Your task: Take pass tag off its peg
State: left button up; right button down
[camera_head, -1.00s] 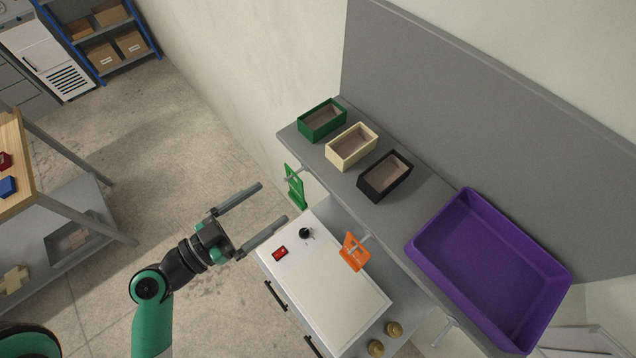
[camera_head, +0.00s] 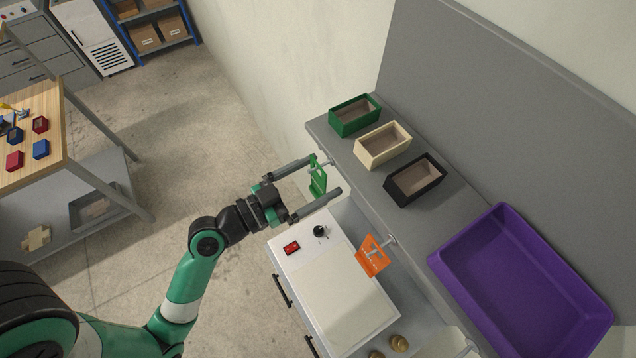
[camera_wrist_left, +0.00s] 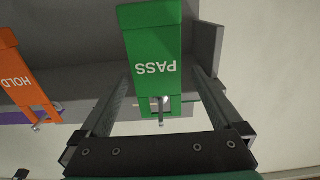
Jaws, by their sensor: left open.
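The green pass tag (camera_head: 318,177) hangs on a peg at the front edge of the grey shelf. In the left wrist view the tag (camera_wrist_left: 154,60) reads "PASS" upside down, and the peg tip (camera_wrist_left: 161,118) shows at its slot. My left gripper (camera_head: 327,176) is open, with one finger on each side of the tag. In the wrist view, gaps show between the tag and both fingers. My right gripper is not in view.
An orange hold tag (camera_head: 372,258) hangs on another peg to the right. Green (camera_head: 354,115), cream (camera_head: 383,145) and black (camera_head: 414,180) boxes and a purple tray (camera_head: 437,262) stand on the shelf above. A white machine (camera_head: 335,290) sits below.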

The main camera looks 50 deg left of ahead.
aim_at(317, 179)
pick_arm(q)
jog(key=w, duration=0.3)
jog(key=shift+d+r+p, duration=0.1)
jog(key=shift+d+p, duration=0.15)
jog(key=shift+p, duration=0.15)
jog(key=shift+w, duration=0.25)
jog(key=c, duration=1.4)
